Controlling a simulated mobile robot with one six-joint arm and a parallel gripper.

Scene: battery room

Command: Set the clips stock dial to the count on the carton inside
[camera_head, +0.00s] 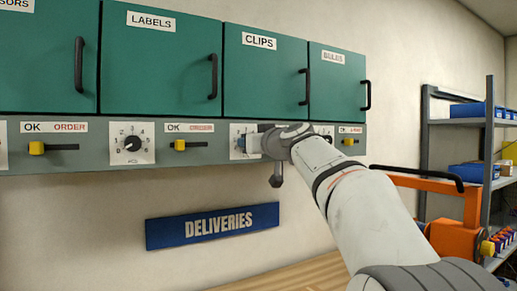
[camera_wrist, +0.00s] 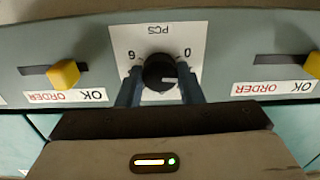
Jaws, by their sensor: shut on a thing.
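The clips stock dial is a black round knob (camera_wrist: 160,72) on a white plate (camera_head: 238,140) below the closed green CLIPS door (camera_head: 262,72). My gripper (camera_wrist: 160,82) is shut on the knob, one blue finger on each side; it shows in the head view (camera_head: 252,142). The wrist view is upside down: "0" stands at upper right, "6" at upper left and "PCS" between. The knob's white mark points right and slightly down there, away from both numbers. The number at the mark is hidden. The carton is not in view, behind a shut door or elsewhere.
The LABELS dial (camera_head: 132,144) and yellow OK/ORDER sliders (camera_head: 180,145) flank my gripper on the grey rail. A blue DELIVERIES sign (camera_head: 212,226) hangs below. Shelving (camera_head: 490,150) stands at right.

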